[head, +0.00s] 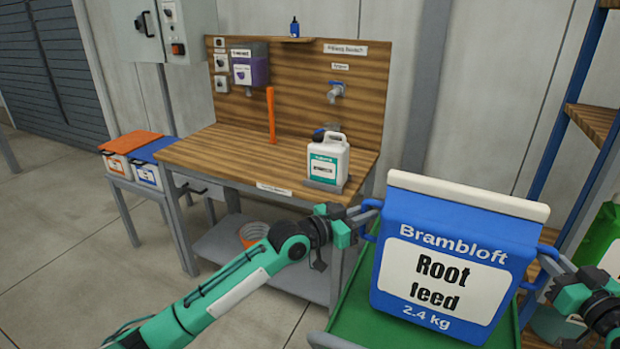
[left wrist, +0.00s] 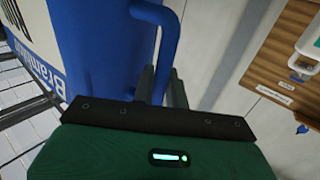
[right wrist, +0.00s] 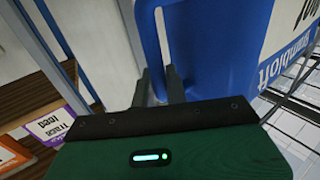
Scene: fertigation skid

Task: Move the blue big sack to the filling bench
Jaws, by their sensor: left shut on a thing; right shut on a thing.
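My left gripper (head: 366,219) is shut on the sack's left handle, which shows in the left wrist view (left wrist: 165,40). My right gripper (head: 545,270) is shut on its right handle, seen in the right wrist view (right wrist: 150,35). The filling bench (head: 215,155), with a wooden top and back panel, stands to the left, behind my left arm.
A white jug (head: 327,160) stands on the bench's right part, and an orange upright bar (head: 270,115) rises near its middle. The bench top's left part is clear. Lidded orange (head: 130,142) and blue (head: 150,150) bins stand left. A shelf rack (head: 595,120) stands right.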

